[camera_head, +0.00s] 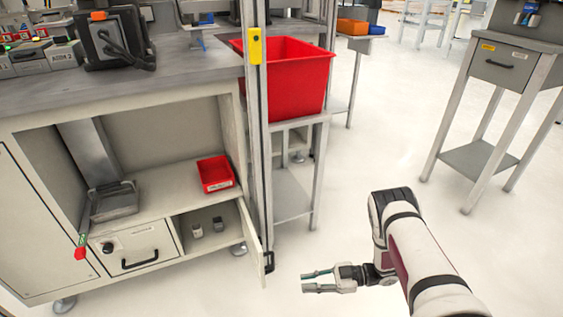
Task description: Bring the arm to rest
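My arm (425,262) reaches in from the lower right of the head view, bent at a dark joint. My gripper (318,281) points left, low over the pale floor. Its two fingers are apart with a gap between them, and nothing shows in the gap. The gripper is to the right of the workbench and touches nothing that I can see.
An open cabinet door (252,245) of the workbench (190,72) stands left of my gripper. A red bin (300,75) sits on a stand (293,190) behind it. A small drawer table (500,65) stands at right. Open floor (365,150) lies between.

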